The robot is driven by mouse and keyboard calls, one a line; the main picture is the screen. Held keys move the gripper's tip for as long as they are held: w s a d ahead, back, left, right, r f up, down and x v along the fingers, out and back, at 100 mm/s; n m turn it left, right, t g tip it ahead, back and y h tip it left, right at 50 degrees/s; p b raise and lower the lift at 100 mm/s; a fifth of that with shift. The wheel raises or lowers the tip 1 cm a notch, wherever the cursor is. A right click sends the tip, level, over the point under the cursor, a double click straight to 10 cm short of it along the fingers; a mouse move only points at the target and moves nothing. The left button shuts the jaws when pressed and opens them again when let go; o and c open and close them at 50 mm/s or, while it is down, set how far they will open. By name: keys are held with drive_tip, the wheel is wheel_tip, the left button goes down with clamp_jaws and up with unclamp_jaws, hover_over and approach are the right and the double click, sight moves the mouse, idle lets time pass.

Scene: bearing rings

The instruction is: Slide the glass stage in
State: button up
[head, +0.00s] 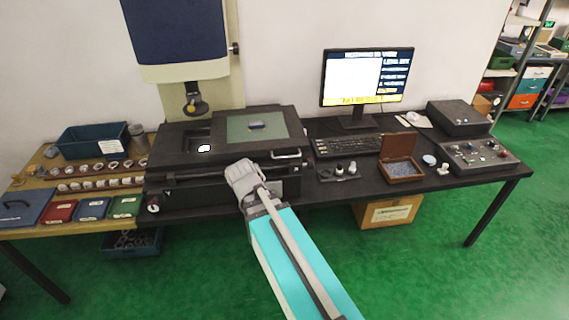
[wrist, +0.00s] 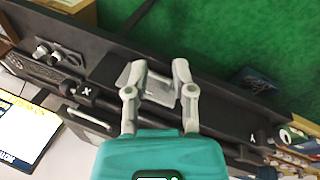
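The glass stage (head: 236,131) is a greenish pane in a black frame, on top of the measuring machine's black base in the head view. A pale bar handle (head: 286,154) sits on the stage's front edge at right. The stage is offset to the right of the column and lens (head: 196,103). My gripper (head: 240,170) is in front of the base, left of the handle and apart from it. In the wrist view my gripper (wrist: 160,67) has its two fingers spread, with nothing clearly held between them.
A keyboard (head: 347,145), monitor (head: 367,78) and wooden box (head: 401,168) stand right of the machine. Small dark-and-white pieces (head: 340,169) lie before the keyboard. Rings (head: 100,183) and coloured boxes (head: 92,207) fill the left bench. Green floor is free in front.

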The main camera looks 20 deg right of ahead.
drive_tip(key=w+d+f+n+t+h+b, duration=0.3)
drive_tip(key=w+d+h+b, duration=0.3)
drive_tip(key=w+b, duration=0.25)
drive_tip(key=n+t+h+b, duration=0.3)
drive_tip(key=h+b, duration=0.2)
approach(286, 157)
drive_tip(key=s+a+f, duration=0.1)
drive_tip(key=s+a, duration=0.1)
drive_tip(key=a, duration=0.1)
drive_tip(key=shift+w+a+r+n+t, duration=0.15)
drive_tip(key=shift+w+r+n+t, duration=0.15)
drive_tip(key=shift+t, duration=0.1)
drive_tip(key=b+x, duration=0.2)
drive_tip(key=x, duration=1.2)
drive_tip(key=shift+s+r, duration=0.15)
clamp_jaws()
